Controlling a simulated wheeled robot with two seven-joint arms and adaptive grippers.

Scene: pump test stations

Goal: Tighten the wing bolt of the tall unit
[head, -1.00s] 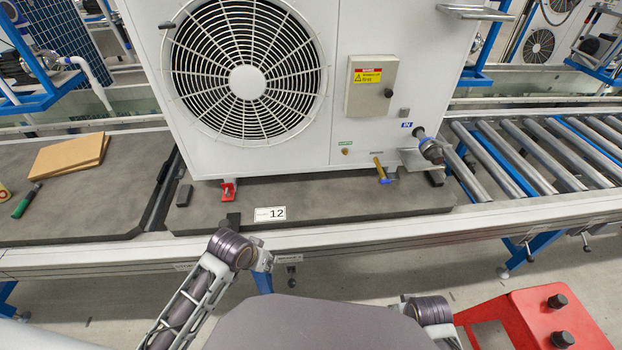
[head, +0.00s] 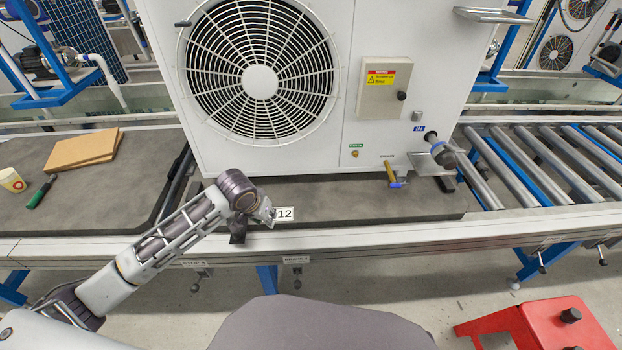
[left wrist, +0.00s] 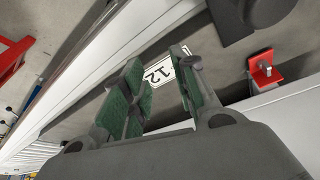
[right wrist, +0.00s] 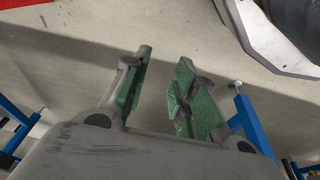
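The tall white unit (head: 340,110) with a large round fan grille stands on the dark pallet plate (head: 330,205). A red bracket (left wrist: 262,68) with a small grey bolt shows beside the unit's lower edge in the left wrist view. In the head view my left arm covers that spot. I cannot make out the bolt's wings. My left gripper (left wrist: 160,62) is open and empty over the plate's "12" label (left wrist: 158,72), apart from the bracket, which lies to its right. My right gripper (right wrist: 166,62) is open and empty over the floor, outside the head view.
A roller conveyor (head: 540,160) runs right. A red stand (head: 545,325) is at the lower right.

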